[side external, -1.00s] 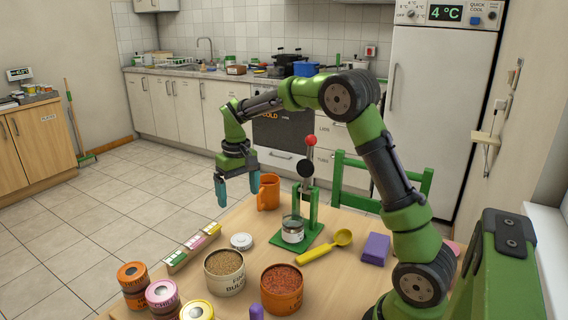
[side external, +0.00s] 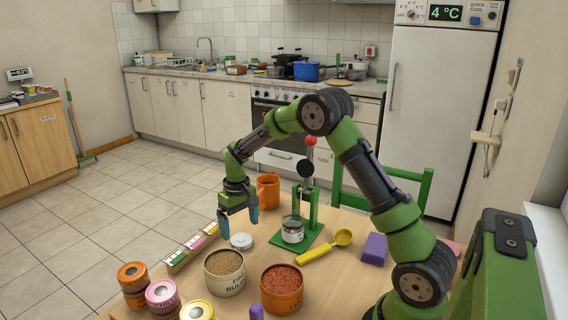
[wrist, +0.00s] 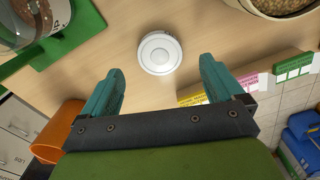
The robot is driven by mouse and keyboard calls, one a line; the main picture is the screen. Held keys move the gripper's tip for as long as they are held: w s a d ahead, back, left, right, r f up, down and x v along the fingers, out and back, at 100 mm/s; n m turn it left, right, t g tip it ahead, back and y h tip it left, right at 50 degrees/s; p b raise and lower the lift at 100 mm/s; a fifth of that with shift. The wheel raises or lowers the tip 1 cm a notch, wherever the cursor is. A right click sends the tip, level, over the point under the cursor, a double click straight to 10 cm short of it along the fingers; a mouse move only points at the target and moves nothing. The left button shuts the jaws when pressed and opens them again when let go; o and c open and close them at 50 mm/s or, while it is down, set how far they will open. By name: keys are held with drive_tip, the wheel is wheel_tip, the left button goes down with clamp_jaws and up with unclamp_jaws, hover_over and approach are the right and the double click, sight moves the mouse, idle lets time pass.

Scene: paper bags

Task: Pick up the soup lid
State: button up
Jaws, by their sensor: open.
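The soup lid is a small round white disc (side external: 241,241) lying flat on the wooden table, between the green press stand and the label strips. In the wrist view the lid (wrist: 160,53) lies just ahead of my fingertips, roughly centred between them. My gripper (side external: 238,224) is above the table near the lid, with its teal fingers apart and nothing between them; the fingers also show in the wrist view (wrist: 162,80). The lid and fingers look apart.
A green press stand (side external: 310,215) with a small tin (side external: 292,230) stands right of the lid. An orange mug (side external: 268,190) is behind. Tubs of brown grains (side external: 225,270) and red flakes (side external: 282,288) are in front. Label strips (side external: 192,247) lie left. A yellow scoop (side external: 325,246) lies right.

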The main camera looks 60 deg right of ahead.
sight(241, 239)
wheel_tip(241, 239, down, 5)
drive_tip(key=shift+r, duration=0.15)
drive_tip(key=c, duration=1.1)
wheel_tip(241, 239, up, 8)
drive_tip(key=shift+r, duration=0.1)
drive_tip(key=s+d+r, duration=0.8)
drive_tip(key=s, duration=0.4)
drive_tip(key=shift+d+n, duration=0.3)
drive_tip(key=shift+n, duration=0.1)
